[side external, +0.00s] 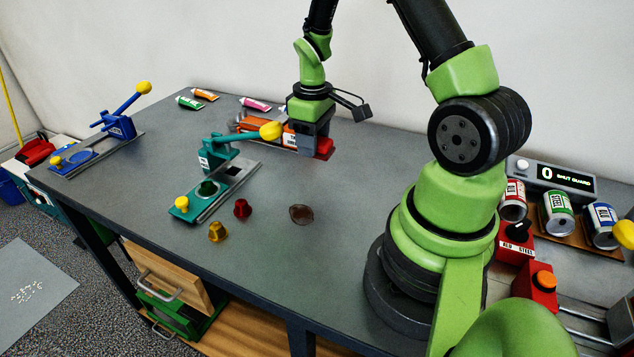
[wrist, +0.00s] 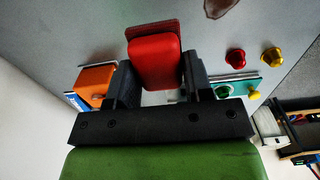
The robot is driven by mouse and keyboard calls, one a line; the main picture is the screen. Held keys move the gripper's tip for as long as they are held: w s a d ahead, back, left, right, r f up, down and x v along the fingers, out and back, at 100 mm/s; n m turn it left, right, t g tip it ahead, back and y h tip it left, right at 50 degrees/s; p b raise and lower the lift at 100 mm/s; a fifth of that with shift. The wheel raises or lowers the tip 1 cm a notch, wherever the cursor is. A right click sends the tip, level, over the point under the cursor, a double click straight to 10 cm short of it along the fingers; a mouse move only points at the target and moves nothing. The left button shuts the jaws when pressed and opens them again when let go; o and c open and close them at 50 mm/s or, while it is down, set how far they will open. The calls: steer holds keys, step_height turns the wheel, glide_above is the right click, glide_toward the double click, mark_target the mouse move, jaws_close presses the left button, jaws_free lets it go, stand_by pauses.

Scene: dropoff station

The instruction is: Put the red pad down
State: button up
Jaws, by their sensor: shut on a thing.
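The red pad (wrist: 155,62) is a rounded red block between my gripper's two dark fingers in the wrist view, with a flat darker red edge showing beyond its far end. My gripper (wrist: 158,75) is shut on it. In the side view my gripper (side external: 311,143) is low over the back of the grey table, and part of the red pad (side external: 324,152) shows at its right side. The gripper hides the rest of the pad there. Whether the pad's underside touches the table cannot be told.
An orange tool (side external: 268,127) lies close to my gripper's left. The teal lever press (side external: 215,155) with a yellow knob stands in front of it. Red (side external: 242,208) and yellow (side external: 217,232) knob-like pieces and a brown stain (side external: 301,214) lie nearer. The table right of the pad looks clear.

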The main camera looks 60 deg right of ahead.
glide_above(325, 172)
step_height(325, 172, down, 4)
steer(key=shift+r, duration=0.1)
steer(key=shift+f, duration=2.4)
steer(key=shift+f, duration=0.15)
steer(key=o, duration=0.8)
steer(key=shift+o, duration=0.2)
